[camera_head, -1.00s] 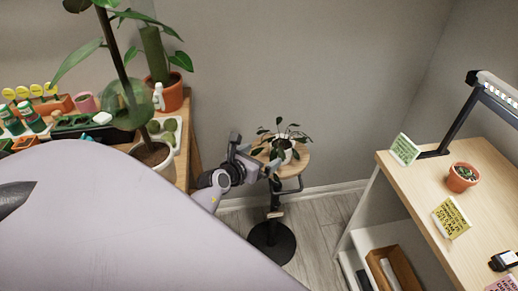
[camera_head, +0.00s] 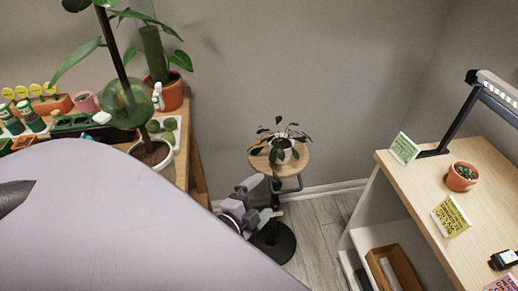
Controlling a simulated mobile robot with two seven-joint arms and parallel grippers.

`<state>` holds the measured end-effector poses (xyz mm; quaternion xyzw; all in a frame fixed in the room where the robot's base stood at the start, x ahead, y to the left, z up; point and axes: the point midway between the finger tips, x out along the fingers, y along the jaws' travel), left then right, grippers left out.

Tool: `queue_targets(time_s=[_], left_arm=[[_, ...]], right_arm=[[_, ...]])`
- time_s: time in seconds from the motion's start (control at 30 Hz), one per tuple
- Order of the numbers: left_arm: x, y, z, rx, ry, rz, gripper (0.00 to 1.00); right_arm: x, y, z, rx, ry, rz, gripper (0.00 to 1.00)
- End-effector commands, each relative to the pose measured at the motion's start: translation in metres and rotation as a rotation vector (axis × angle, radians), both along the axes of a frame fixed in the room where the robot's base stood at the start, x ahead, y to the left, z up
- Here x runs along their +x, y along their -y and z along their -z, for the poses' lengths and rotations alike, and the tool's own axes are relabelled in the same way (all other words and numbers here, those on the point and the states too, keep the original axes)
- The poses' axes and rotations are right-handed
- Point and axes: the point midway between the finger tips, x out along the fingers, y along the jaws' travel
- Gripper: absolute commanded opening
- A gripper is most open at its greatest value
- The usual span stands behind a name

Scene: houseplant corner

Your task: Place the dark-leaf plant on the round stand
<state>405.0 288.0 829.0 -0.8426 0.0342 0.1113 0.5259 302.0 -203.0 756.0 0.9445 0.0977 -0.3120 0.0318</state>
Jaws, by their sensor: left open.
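The dark-leaf plant (camera_head: 283,154) stands upright in a white pot on the wooden top of the round stand (camera_head: 301,166). Its leaves spread over the pot and hang past its sides. My left gripper (camera_head: 256,196) is below and to the left of the stand's top, in front of the stand's pole. It is open, empty and apart from the pot. Part of its arm is hidden by my large pale body part in the foreground. My right gripper is not in view.
A wooden bench (camera_head: 184,158) with potted plants, bottles and trays is at the left. A light wood shelf table (camera_head: 428,168) with a small succulent (camera_head: 462,177), cards and a lamp (camera_head: 458,112) is at the right. Bare floor (camera_head: 322,222) lies between the stand and shelf table.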

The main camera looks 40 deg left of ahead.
Motion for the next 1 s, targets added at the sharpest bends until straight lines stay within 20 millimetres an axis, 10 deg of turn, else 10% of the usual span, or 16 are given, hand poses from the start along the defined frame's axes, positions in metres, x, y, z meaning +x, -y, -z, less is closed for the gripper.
queue_targets(time_s=[0.4, 1.0], left_arm=[[-0.089, 0.071, 0.066, -0.866, -0.368, -0.198, 1.00], [-0.104, 0.086, 0.072, -0.992, -0.438, -0.233, 1.00]], right_arm=[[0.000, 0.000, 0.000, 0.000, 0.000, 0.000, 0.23], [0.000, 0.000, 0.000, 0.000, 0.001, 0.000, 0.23]])
